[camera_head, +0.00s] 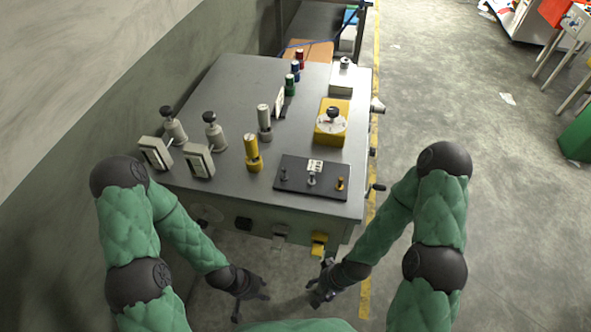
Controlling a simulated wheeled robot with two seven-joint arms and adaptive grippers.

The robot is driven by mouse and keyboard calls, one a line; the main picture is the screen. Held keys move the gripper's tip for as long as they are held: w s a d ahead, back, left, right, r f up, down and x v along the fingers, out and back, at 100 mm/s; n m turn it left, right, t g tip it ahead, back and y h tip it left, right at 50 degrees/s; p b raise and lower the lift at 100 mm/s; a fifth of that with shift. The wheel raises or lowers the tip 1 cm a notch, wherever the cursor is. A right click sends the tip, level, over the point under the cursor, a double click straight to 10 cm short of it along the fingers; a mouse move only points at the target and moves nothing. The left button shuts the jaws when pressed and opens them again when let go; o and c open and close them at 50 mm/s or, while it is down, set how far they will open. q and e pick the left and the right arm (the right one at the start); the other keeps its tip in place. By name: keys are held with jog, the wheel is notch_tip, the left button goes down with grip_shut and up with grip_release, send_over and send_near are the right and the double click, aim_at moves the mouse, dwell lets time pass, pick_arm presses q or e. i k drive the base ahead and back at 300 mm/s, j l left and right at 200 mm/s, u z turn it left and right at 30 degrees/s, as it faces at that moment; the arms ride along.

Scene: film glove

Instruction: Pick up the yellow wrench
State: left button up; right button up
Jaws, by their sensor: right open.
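I cannot clearly make out a wrench shape in the head view. The yellow things are a small upright yellow piece (340,184) on a dark panel, a yellow piece (319,243) at the table's front side, a yellow cylinder (252,153) and a yellow box (331,122) with a round dial. My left gripper (254,307) is below the table's front edge, its fingers apart and empty. My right gripper (318,290) is open, in front of the table and just below the yellow piece at its front side. It touches nothing that I can see.
The grey table (222,92) carries several knobbed posts, two tilted meters (198,160), coloured cylinders (291,84) and the dark panel (296,190). A crank handle (377,187) sticks out on its right. A wall (60,80) closes the left. Floor (440,100) is open to the right.

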aim_at(249, 139)
jog(key=k+u, duration=0.1)
jog(key=u, duration=0.25)
jog(key=k+u, duration=0.15)
jog(key=u, duration=0.25)
jog(key=k+u, duration=0.1)
jog(key=u, duration=0.25)
